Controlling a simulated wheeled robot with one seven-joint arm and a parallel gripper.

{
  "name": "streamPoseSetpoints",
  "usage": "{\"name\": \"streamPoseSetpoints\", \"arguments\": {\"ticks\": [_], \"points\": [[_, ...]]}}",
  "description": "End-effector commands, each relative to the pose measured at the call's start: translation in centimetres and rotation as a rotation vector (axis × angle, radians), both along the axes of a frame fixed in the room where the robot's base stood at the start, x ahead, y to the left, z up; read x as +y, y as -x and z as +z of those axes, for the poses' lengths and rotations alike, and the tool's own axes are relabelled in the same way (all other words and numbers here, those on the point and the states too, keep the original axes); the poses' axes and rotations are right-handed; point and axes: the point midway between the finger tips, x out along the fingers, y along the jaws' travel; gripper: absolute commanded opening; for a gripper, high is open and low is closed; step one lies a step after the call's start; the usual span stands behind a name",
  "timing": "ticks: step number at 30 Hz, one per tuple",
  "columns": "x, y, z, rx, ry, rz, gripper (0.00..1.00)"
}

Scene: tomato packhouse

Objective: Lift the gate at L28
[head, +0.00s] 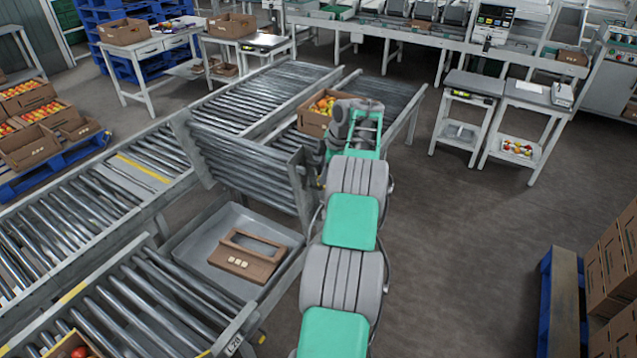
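The gate (245,170) is a roller section with grey side rails, standing steeply raised across the gap in the conveyor line. A label reading L28 (234,345) is on the end of the near roller conveyor (150,310). My arm reaches up from the bottom, and my gripper (325,158) is at the right end of the raised gate. The wrist and the gate's side rail partly hide the fingers. I cannot tell whether they are shut on the rail or touching it.
In the gap below the gate, a grey tray (190,245) holds an open cardboard box (245,257). A box of tomatoes (312,122) is on the far conveyor behind my wrist. Stacked cartons (610,270) stand at the right. The floor (460,240) right of my arm is clear.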

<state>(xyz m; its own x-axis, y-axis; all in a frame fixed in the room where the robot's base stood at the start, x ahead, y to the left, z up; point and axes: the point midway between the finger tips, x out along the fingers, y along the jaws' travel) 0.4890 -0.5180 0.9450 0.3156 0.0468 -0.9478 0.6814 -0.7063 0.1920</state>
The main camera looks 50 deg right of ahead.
Motion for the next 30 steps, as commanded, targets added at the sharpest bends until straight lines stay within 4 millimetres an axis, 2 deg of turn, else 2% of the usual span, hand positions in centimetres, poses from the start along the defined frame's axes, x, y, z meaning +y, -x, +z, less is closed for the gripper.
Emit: {"name": "streamPoseSetpoints", "arguments": {"ticks": [1,3,14,30], "points": [[-0.1,0.3,1.0,-0.001,0.002,0.000,0.34],[-0.2,0.5,1.6,0.000,0.002,0.001,0.34],[-0.2,0.6,2.2,-0.001,0.003,0.001,0.34],[-0.5,1.8,6.2,-0.001,0.002,0.000,0.34]]}}
